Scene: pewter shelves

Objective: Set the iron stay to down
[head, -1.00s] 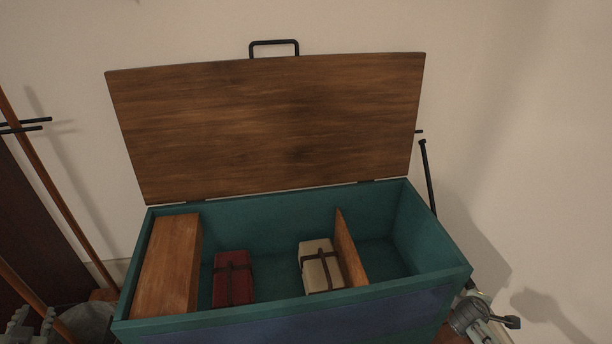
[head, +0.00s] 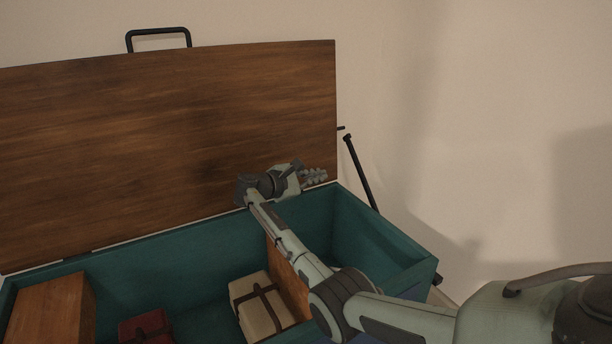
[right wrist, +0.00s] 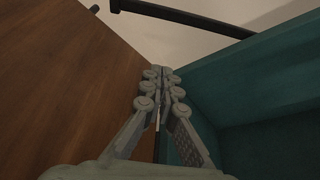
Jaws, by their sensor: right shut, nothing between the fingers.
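The iron stay (head: 361,175) is a thin black bar at the chest's right end, leaning with its upper end near the raised lid and its lower part outside the box. A short black peg (head: 341,128) sticks out from the lid's right edge near its top end. The stay also crosses the top of the right wrist view (right wrist: 185,18). The wooden lid (head: 170,140) stands open. My right gripper (head: 322,176) is shut and empty, in front of the lid's lower right corner, left of the stay and apart from it. My left gripper is out of view.
The teal chest (head: 385,232) is open below my right arm. Inside are a wooden box (head: 50,310), a red bundle (head: 146,328), a cream bundle (head: 262,307) and an upright wooden divider (head: 289,287). The wall behind is bare, with free room right of the stay.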

